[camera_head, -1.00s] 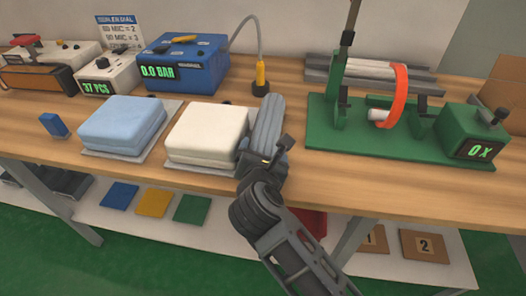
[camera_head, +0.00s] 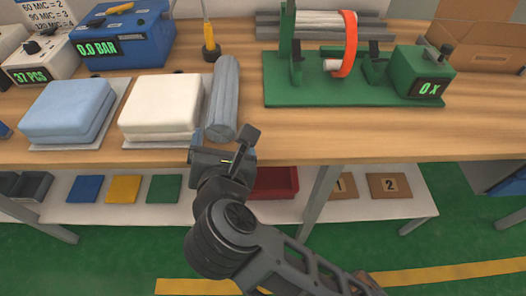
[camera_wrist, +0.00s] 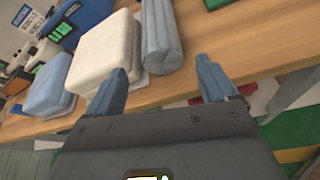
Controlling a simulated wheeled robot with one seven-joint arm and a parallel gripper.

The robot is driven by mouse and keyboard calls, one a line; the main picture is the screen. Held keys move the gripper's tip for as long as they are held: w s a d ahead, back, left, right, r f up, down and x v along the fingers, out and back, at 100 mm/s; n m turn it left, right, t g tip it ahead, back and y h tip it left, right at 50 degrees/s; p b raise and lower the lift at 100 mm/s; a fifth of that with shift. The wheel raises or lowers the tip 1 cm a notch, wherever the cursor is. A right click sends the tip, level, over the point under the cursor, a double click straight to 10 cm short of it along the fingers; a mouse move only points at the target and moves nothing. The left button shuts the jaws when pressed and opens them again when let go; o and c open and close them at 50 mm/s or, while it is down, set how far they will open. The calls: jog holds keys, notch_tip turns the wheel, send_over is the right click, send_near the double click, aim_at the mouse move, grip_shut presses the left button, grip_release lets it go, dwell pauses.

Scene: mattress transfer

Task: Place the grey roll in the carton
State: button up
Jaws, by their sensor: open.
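The grey roll (camera_head: 224,98) lies lengthwise on the wooden table, just right of the white folded mattress. In the wrist view the roll (camera_wrist: 161,38) lies beyond my fingertips, apart from them. My gripper (camera_head: 224,150) is at the table's front edge, near the roll's front end; the wrist view shows its two fingers (camera_wrist: 164,80) spread with nothing between them. A brown open carton (camera_head: 482,55) stands at the back right of the table, partly cut off by the picture's edge.
The white mattress (camera_head: 160,103) and blue mattress (camera_head: 66,108) lie on grey sheets to the left. A green fixture (camera_head: 340,92) with an orange ring (camera_head: 348,45) stands between roll and carton. The table front (camera_head: 330,140) is clear. A red tray (camera_head: 275,182) sits on the lower shelf.

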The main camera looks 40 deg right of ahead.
jog(key=s+d+r+n+t+h, duration=0.2)
jog(key=s+d+r+n+t, duration=0.1)
jog(key=s+d+n, duration=0.3)
jog(key=s+d+r+n+t+h, duration=0.25)
jog(key=s+d+n, duration=0.25)
jog(key=s+n, duration=0.4)
jog(key=s+a+n+y, duration=0.2)
jog(key=s+n+y, duration=0.3)
jog(key=n, duration=0.6)
jog(key=s+a+f+n+t+y, duration=0.1)
jog(key=s+n+y, duration=0.4)
jog(key=n, duration=0.6)
jog(key=shift+s+a, duration=0.3)
jog(key=shift+a, duration=0.2)
jog(key=s+f+n+g, duration=0.1)
jog(key=s+n, duration=0.1)
jog(key=n, duration=0.1)
jog(key=s+f+n+g, duration=0.1)
jog(key=s+n, duration=0.1)
jog(key=s+f+n+g+y, duration=0.1)
jog(key=s+n, duration=0.1)
jog(key=n, duration=0.1)
jog(key=shift+a+f+n+g, duration=0.2)
jog(key=shift+n+g, duration=0.1)
jog(key=shift+g, duration=0.05)
jog(key=shift+c, duration=0.2)
